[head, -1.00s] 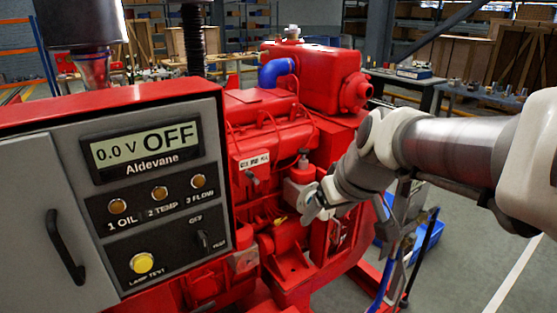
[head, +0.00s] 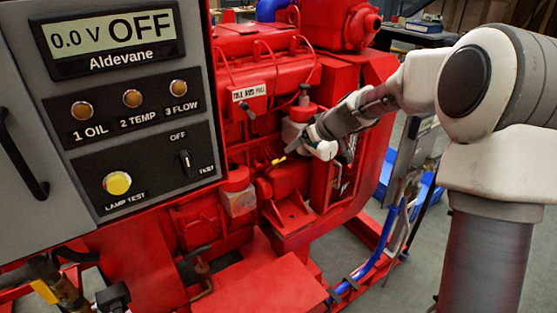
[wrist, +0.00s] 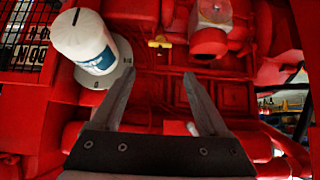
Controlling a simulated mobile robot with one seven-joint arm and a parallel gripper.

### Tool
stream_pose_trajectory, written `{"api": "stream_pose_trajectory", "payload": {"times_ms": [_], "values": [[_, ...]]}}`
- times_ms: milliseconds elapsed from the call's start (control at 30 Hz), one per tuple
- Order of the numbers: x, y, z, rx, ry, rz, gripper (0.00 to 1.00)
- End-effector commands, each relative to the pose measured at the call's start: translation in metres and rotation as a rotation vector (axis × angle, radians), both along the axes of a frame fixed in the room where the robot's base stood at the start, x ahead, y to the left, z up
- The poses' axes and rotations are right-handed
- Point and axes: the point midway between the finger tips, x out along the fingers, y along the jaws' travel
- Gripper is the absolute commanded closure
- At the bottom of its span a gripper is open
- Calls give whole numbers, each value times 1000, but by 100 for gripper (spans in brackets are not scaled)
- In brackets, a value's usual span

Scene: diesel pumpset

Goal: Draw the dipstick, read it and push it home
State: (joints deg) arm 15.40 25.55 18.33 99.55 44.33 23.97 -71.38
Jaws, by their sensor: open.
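The dipstick's yellow handle (head: 278,161) shows low on the side of the red engine, just left of my gripper in the head view. In the wrist view the small yellow handle (wrist: 159,43) lies beyond the fingertips, roughly between them. Its rod is hidden. My gripper (wrist: 158,76) is open and empty, with both fingers pointing at the engine side. In the head view my gripper (head: 296,147) reaches in from the right, close to the handle but apart from it.
A white cylinder with a blue label (wrist: 85,42) stands by the left finger in the wrist view. The grey control panel (head: 112,110) reads 0.0 V OFF and fills the left of the head view. Blue hoses (head: 368,264) run at the lower right.

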Motion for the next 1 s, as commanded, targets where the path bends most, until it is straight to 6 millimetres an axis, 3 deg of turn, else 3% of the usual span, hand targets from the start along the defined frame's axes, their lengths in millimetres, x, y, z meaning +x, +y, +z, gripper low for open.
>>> {"api": "stream_pose_trajectory", "payload": {"times_ms": [700, 1000], "values": [[78, 55, -97, -2, 2, 1, 22], [93, 63, -113, -2, 1, 1, 22]]}}
